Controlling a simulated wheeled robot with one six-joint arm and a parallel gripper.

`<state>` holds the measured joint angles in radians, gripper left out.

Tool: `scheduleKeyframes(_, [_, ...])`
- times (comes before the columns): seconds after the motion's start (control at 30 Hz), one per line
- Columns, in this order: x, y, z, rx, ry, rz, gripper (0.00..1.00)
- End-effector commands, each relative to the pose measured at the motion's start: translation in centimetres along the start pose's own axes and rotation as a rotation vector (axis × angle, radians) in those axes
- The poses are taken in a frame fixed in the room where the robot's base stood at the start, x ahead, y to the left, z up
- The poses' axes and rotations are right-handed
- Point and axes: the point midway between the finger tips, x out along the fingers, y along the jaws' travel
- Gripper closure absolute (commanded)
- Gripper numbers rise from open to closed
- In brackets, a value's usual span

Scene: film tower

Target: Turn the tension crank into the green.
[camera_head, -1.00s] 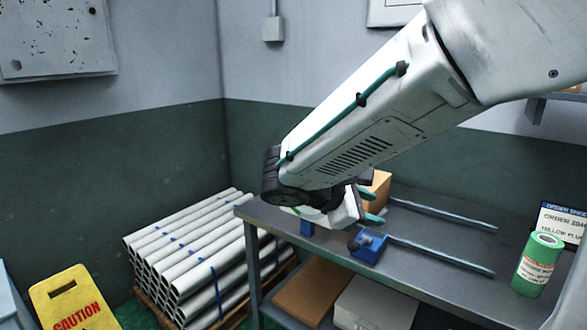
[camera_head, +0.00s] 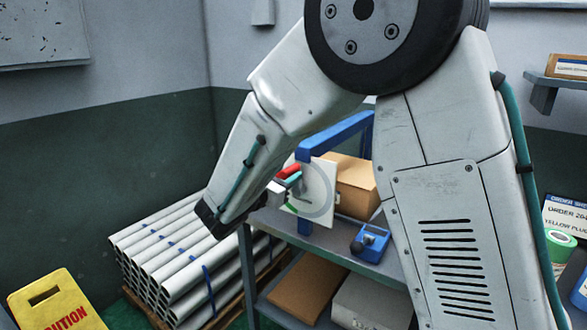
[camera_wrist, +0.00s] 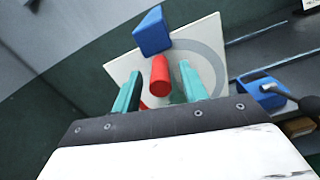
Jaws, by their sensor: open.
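The tension crank's red grip (camera_head: 288,171) stands out from a white dial plate (camera_head: 320,185) on a blue frame (camera_head: 338,136). The plate carries a grey ring, and a bit of green shows at its lower left. In the wrist view, the red grip (camera_wrist: 159,76) lies between the teal fingers of my gripper (camera_wrist: 160,82), with a gap at each side. The fingers are open, and the white plate (camera_wrist: 205,45) is behind them. A red mark shows low on the plate. My gripper hides much of the dial, so I cannot tell where the crank points.
A small blue clamp (camera_head: 371,241) with a dark knob sits on the grey bench (camera_head: 345,262). A cardboard box (camera_head: 352,186) stands behind the dial. Stacked white tubes (camera_head: 180,255) lie left of the bench, and a yellow caution sign (camera_head: 55,300) stands farther left.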

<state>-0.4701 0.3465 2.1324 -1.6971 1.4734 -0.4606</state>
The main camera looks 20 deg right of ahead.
Motion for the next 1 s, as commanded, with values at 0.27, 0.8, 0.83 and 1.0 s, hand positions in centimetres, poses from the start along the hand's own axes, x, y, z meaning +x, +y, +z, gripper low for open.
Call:
scheduleKeyframes(0.27, [3.6,-0.1,0.0,0.001,0.000,-0.002,0.57])
scheduleKeyframes(0.8, [4.1,-0.1,0.0,0.001,0.000,-0.001,1.00])
scheduleKeyframes(0.83, [4.1,-0.1,0.0,0.000,0.000,-0.001,1.00])
scheduleKeyframes(1.0, [3.8,0.3,-0.1,0.008,0.001,0.005,1.00])
